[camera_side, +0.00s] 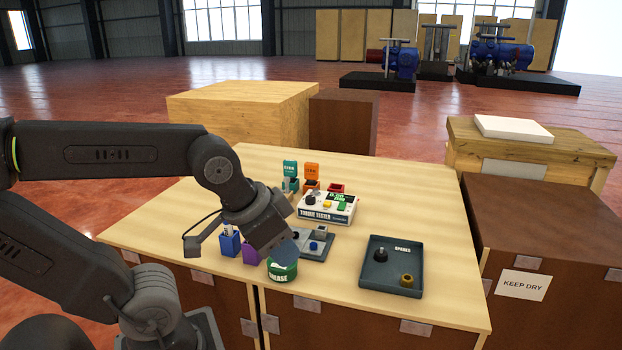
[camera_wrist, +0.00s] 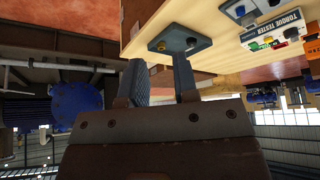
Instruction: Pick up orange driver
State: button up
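My gripper (camera_side: 284,252) hangs low over the front middle of the table, above the green tin, in the side view. In the wrist view its two fingers (camera_wrist: 160,78) stand apart with nothing visible between them, so it is open and empty. An orange piece with a label (camera_side: 311,171) stands above an orange holder (camera_side: 311,186) at the back of the table, between a teal piece (camera_side: 290,169) and a red holder (camera_side: 336,188). Whether this orange piece is the driver is too small to tell. Orange also shows at the right of the wrist view (camera_wrist: 312,28).
A white torque tester (camera_side: 327,208) stands mid-table. Nearer are a grey plate (camera_side: 322,252), blue box (camera_side: 229,243), purple box (camera_side: 251,254) and green grease tin (camera_side: 283,271). A dark spares tray (camera_side: 375,284) holds two small parts. The table's right back is clear.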

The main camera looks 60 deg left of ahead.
jog(key=o, duration=0.7)
jog(key=shift+c, duration=0.2)
jog(key=w+a+r+n+g+y, duration=0.1)
jog(key=w+a+r+n, duration=0.1)
jog(key=w+a+r, duration=0.3)
jog(key=w+a+r+n+y, duration=0.1)
jog(key=w+a+r, duration=0.15)
jog(key=w, duration=0.45)
jog(key=n+g+y, duration=0.3)
jog(key=n+g, duration=0.1)
jog(key=n, duration=0.5)
send_over(312, 163)
jog(key=d, duration=0.2)
notch_tip(312, 163, down, 10)
jog(key=shift+x, duration=3)
